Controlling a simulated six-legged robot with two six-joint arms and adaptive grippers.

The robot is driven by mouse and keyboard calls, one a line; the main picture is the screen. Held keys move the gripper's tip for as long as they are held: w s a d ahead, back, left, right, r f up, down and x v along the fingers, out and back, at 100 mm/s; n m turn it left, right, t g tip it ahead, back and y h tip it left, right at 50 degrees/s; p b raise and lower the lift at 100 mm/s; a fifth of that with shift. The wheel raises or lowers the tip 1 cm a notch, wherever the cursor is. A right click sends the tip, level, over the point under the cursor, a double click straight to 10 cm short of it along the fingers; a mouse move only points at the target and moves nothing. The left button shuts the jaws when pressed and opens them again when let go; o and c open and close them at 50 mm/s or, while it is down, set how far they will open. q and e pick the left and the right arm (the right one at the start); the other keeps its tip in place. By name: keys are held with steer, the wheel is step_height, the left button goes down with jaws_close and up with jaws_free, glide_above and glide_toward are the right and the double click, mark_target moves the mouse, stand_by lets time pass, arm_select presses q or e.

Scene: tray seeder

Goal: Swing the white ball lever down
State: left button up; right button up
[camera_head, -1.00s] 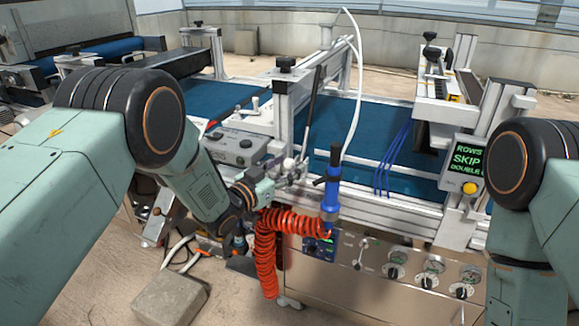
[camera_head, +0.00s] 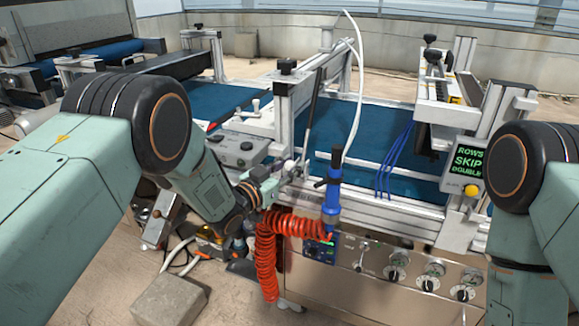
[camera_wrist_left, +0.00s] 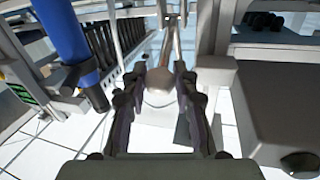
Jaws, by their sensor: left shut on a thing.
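The white ball lever shows in the left wrist view as a pale rounded knob (camera_wrist_left: 158,98) on a thin rod that runs up and away from it. My left gripper (camera_wrist_left: 158,92) is shut on this knob, with one dark finger on each side. In the head view my left gripper (camera_head: 273,178) is at the machine's front side, left of the blue handled tool. There the gripper hides most of the knob. Only my right arm shows at the right edge of the head view; its gripper is out of view.
A blue tool (camera_head: 331,200) with a red coiled hose (camera_head: 268,262) hangs close to the right of my left gripper. A grey control box (camera_head: 238,148) is just behind it. A panel with several knobs (camera_head: 397,272) faces front. A stone block (camera_head: 170,300) lies on the floor.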

arm_select(q)
jaws_close()
